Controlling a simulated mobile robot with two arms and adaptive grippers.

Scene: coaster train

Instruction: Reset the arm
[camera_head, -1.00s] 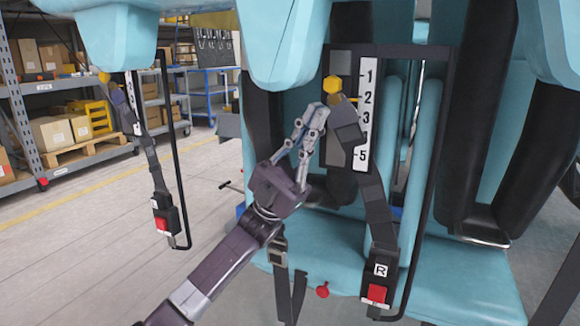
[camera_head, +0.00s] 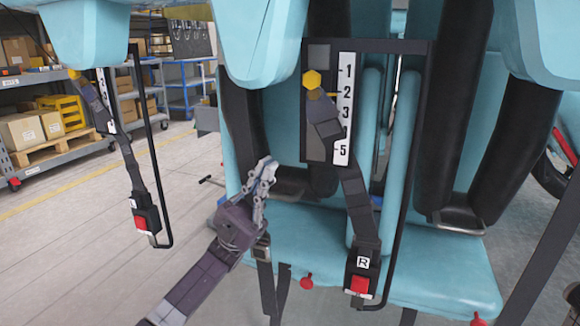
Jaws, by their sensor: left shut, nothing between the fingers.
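My left gripper (camera_head: 266,177) is shut and empty in the head view, in front of the teal coaster seat (camera_head: 420,266). It is apart from the seat's belt parts and lies left of and below the numbered scale plate (camera_head: 343,108). My left arm (camera_head: 197,288) reaches up from the bottom of the picture. A yellow hexagonal knob (camera_head: 312,79) sits beside the scale near its top, with a dark strap (camera_head: 340,140) hanging from it. The strap runs down to a buckle with a red button (camera_head: 360,285) marked R. My right gripper is not in view.
A second strap and red-button buckle (camera_head: 141,222) hang at the left on a black frame. Teal restraints (camera_head: 262,45) hang overhead. Shelves with boxes (camera_head: 25,130) stand at the back left. Open floor (camera_head: 70,235) lies left of my arm.

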